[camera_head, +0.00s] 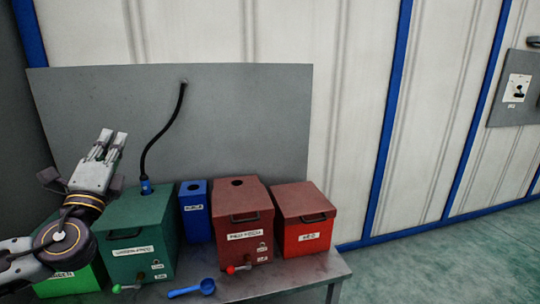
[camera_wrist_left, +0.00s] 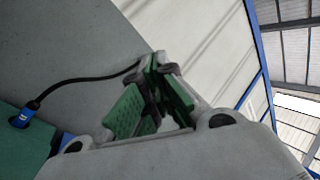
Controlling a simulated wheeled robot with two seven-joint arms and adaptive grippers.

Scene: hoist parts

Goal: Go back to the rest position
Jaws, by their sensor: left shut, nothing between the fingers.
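My left gripper (camera_head: 110,140) is raised in front of the grey back panel, above the left end of the table, with its fingers pointing up. It is shut and empty. In the left wrist view its green-padded fingers (camera_wrist_left: 158,68) come together at the tips, with nothing held between them. My left arm comes in from the lower left and hides part of the green box (camera_head: 70,285). My right gripper does not show in either view.
On the grey table (camera_head: 265,284) stand a dark green box (camera_head: 135,225) with a blue cable plug (camera_head: 146,187), a blue box (camera_head: 195,212), a dark red box (camera_head: 242,215) and a red box (camera_head: 305,220). A blue scoop (camera_head: 192,289) lies in front. The right floor is clear.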

